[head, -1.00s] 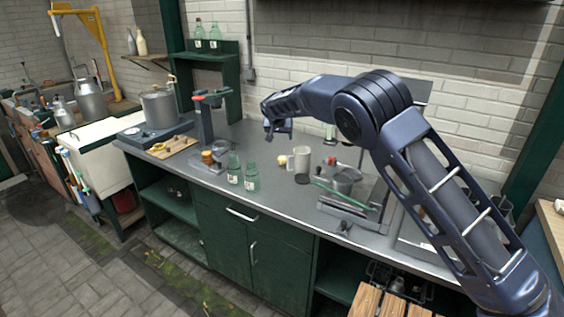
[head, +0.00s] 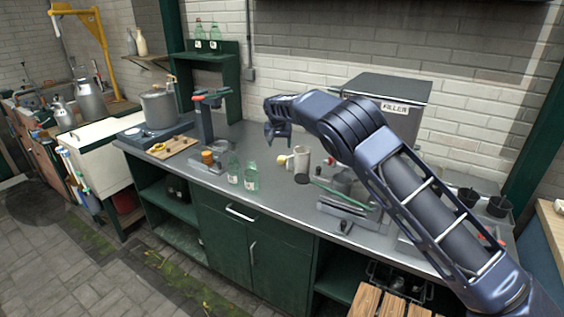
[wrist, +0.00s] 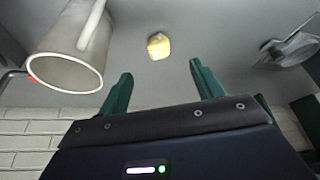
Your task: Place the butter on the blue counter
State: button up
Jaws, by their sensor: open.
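The butter (wrist: 159,47) is a small pale yellow block lying on the grey worktop in the wrist view. In the head view a small yellowish piece (head: 282,159), likely the butter, lies left of the pale mug (head: 301,158). My gripper (head: 277,142) hangs above the worktop, left of and above the mug. In the wrist view my gripper (wrist: 162,82) has its green fingers spread, with nothing between them; the butter lies beyond the tips. No counter top is clearly blue; a blue panel (head: 538,245) shows at the right edge under a wooden top.
The mug also shows large at left in the wrist view (wrist: 72,48). Glass bottles (head: 251,176) stand near the counter's front. A metal device with a green bar (head: 345,205) is right of the mug. The filler box (head: 385,105) stands behind my arm.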

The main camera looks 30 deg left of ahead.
aim_at(282, 157)
jog(key=x, duration=0.6)
jog(key=shift+d, duration=0.1)
jog(key=shift+w+x, duration=0.25)
jog(key=shift+x, duration=1.05)
jog(key=shift+w+x, duration=0.25)
jog(key=shift+x, duration=1.1)
jog(key=shift+r, duration=0.25)
jog(key=shift+c, duration=0.5)
jog(key=c, duration=1.1)
jog(key=shift+o, duration=0.2)
jog(key=shift+r, duration=0.1)
